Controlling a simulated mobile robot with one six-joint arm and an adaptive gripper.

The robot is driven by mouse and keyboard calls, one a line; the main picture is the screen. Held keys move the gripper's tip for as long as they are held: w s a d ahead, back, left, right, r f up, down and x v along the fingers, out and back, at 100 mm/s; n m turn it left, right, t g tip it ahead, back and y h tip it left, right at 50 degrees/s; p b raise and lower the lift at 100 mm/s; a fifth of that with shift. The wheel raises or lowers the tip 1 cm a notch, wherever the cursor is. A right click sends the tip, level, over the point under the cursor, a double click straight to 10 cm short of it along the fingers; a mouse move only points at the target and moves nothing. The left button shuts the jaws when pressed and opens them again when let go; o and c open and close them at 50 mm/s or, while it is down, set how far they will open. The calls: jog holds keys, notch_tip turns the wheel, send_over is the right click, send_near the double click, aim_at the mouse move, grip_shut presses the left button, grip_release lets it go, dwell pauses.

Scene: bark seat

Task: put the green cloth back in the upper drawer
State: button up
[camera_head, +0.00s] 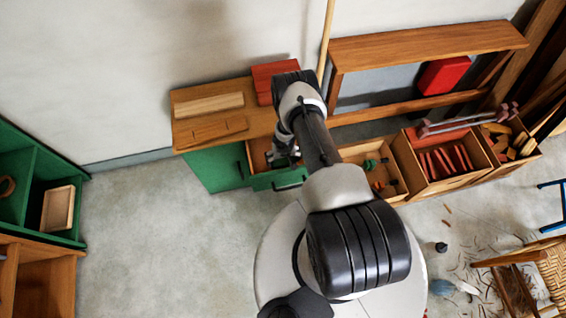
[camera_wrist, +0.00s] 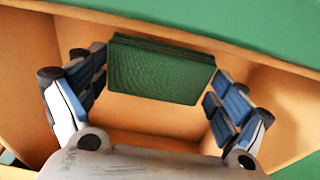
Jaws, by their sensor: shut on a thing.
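The upper drawer (camera_head: 278,180) of the green cabinet is pulled open, its green front facing the room and its bare wood inside partly hidden by my arm. In the wrist view, the drawer's wooden floor (camera_wrist: 150,140) and walls surround the folded green cloth (camera_wrist: 160,72). My gripper (camera_wrist: 158,84) is shut on the cloth, with a blue-padded finger at each end of it. I cannot tell whether the cloth touches the drawer floor. In the head view my gripper (camera_head: 284,156) is over the open drawer, and the cloth is not clearly visible there.
The wooden cabinet top (camera_head: 185,135) holds wooden boards (camera_head: 208,106) and a red box (camera_head: 272,78). Open wooden boxes (camera_head: 440,186) with tools stand to the right. A green shelf unit (camera_head: 50,180) is at the far left. Floor left of the cabinet is clear.

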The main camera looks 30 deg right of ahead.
jog(key=shift+f+b, duration=0.55)
jog(key=shift+f, duration=0.5)
jog(key=shift+f+b, duration=0.25)
jog(key=shift+b, duration=0.05)
jog(key=o, duration=0.7)
jog(key=shift+o, duration=0.2)
jog(key=shift+r, duration=0.2)
